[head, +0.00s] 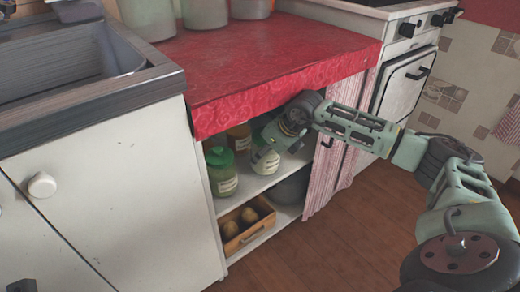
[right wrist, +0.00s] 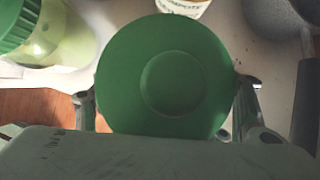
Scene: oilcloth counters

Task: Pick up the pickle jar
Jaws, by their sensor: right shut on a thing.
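My right gripper (head: 270,148) reaches into the open cupboard under the red-covered counter. It is shut on a jar (head: 264,163) with a pale label, at the upper shelf. In the right wrist view the round green lid of this held jar (right wrist: 165,75) fills the middle, between the two fingers (right wrist: 165,110). A second green-lidded jar (head: 222,172) stands to its left on the shelf; it also shows in the right wrist view (right wrist: 55,35). I cannot read the labels to tell which is the pickle jar. Only a dark piece, perhaps my left gripper (head: 22,285), shows at the bottom left.
An amber jar (head: 239,137) stands behind on the upper shelf (head: 252,186). A wooden crate (head: 246,236) with round brown items and a dark pot (head: 290,188) are below. The counter's red cloth (head: 270,60) hangs over the opening; a striped curtain (head: 325,180) is right.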

